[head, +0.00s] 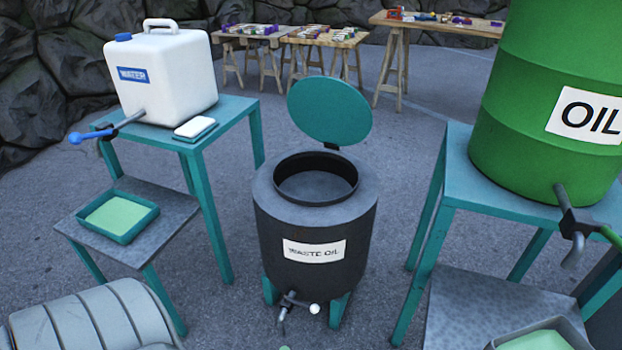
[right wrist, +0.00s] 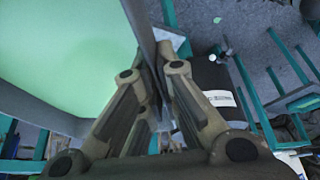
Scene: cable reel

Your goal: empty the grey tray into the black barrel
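The grey tray (head: 493,346) shows in part at the bottom right of the head view, with pale green liquid in it. In the right wrist view its wall (right wrist: 142,28) runs between the fingers of my right gripper (right wrist: 153,72), which look closed on it; the green liquid fills the upper left. The black barrel (head: 316,222), labelled WASTE OIL, stands upright in the middle of the head view. Its teal lid (head: 330,110) is open and tilted up behind the round opening. My left gripper is outside the view; my right gripper is not visible in the head view.
A green OIL drum (head: 520,110) with a tap (head: 575,225) stands on a teal table above a grey shelf (head: 480,305). At left are a white water container (head: 165,80), a sponge (head: 195,127) and a teal tray (head: 150,222).

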